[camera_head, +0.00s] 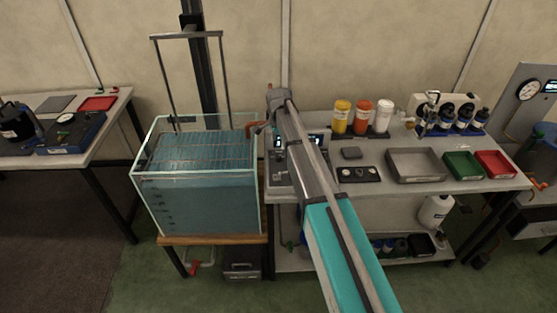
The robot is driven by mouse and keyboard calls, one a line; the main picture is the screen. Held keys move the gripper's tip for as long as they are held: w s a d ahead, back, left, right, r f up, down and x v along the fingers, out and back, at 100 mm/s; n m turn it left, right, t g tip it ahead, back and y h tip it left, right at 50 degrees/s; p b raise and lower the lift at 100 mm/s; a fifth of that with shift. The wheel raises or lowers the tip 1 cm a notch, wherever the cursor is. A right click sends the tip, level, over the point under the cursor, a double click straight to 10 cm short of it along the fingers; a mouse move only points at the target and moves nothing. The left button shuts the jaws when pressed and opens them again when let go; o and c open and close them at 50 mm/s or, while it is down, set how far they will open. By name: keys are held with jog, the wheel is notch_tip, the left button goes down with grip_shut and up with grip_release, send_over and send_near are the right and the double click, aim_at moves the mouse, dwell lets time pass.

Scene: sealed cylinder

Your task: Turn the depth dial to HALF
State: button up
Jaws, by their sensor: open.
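No dial marked for depth or HALF can be read at this size. A control box with small lit displays (278,142) stands at the left end of the bench, just right of the tank, and my arm hides its middle. A flat black panel with round knobs (358,174) lies on the bench right of my arm. The glass water tank (200,205) stands on a wooden stand, with a wire rack and a tall metal frame at its top. My gripper (259,130) is small beside the tank's upper right edge, near the control box; it is open, and no object shows in it.
The bench (490,185) holds yellow, orange and white bottles (363,117), a grey tray (416,164), green (462,165) and red trays (494,164) and a device with round black parts (455,110). A gauge panel (528,91) stands far right. Another table (98,137) is at left.

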aim_at(279, 156)
jog(key=shift+f+b, duration=3.3)
jog(key=shift+f, duration=0.3)
grip_shut()
